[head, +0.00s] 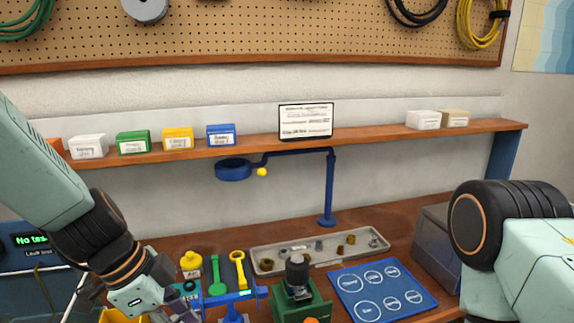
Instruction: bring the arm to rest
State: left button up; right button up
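My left arm comes in from the left and reaches down to the bench's front left. Its gripper (180,306) is only partly in view at the bottom edge, beside the blue tool stand (232,298). Its fingertips are not clear, so I cannot tell whether it is open or holds anything. My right arm shows at the right edge as a black joint and a pale green link. Its gripper is out of the picture.
The bench holds a green fixture (302,308) with a dark-topped part (298,272), a grey parts tray (330,262), a blue mat (348,285) with white circles, and a grey box (437,243). A blue post with a ring (329,190) stands behind. A shelf (370,133) carries small boxes.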

pick_arm(q)
jog(key=s+a+f+n+g+y+b, duration=0.1)
jog(key=s+a+f+n+y+b, duration=0.25)
jog(key=f, duration=0.95)
jog(key=s+a+f+n+y+b, duration=0.1)
jog(key=s+a+f+n+b, duration=0.45)
jog(key=f, duration=0.75)
jog(key=s+d+f+n+b, duration=0.2)
jog(key=s+f+n+b, duration=0.4)
jog(key=s+f, duration=0.8)
jog(key=shift+s+f+b, duration=0.2)
jog(key=shift+f+b, duration=0.25)
jog(key=shift+f, duration=0.35)
jog(key=shift+d, duration=0.15)
